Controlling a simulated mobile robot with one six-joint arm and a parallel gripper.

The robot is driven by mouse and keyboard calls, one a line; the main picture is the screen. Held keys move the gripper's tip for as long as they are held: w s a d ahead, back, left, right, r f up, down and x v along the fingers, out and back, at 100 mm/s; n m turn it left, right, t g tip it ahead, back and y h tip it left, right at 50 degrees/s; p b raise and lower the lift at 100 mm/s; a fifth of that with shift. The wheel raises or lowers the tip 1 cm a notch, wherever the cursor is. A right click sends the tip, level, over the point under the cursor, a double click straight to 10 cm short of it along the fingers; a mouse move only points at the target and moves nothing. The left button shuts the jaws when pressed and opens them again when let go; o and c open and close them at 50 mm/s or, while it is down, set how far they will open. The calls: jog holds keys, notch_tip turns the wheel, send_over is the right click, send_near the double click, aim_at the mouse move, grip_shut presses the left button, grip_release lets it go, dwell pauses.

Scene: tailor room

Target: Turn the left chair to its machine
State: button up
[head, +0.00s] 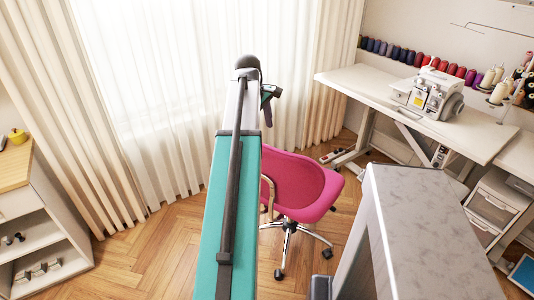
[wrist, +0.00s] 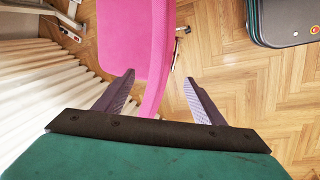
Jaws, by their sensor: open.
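A pink swivel chair (head: 298,184) with a metal star base on casters stands on the floor, left of a white table (head: 362,86). My arm hides its left part in the head view. A white sewing machine (head: 436,93) sits on that table. My gripper (head: 268,92) is raised in the head view, its fingers small and hard to make out. In the wrist view my gripper (wrist: 160,76) is open, and a pink part of the chair (wrist: 122,40) shows beyond and between the fingers. I cannot tell whether they touch it.
Pale curtains (head: 150,90) hang behind the chair. A grey marbled-top unit (head: 435,235) stands close at the right front. A drawer unit (head: 495,208) is under the table's right end. A wooden-topped shelf unit (head: 14,165) is at left. Herringbone floor (head: 165,245) is clear at left front.

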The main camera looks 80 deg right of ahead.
aim_at(267, 154)
jog(key=shift+p+x, duration=0.85)
jog(key=shift+x, duration=5.9)
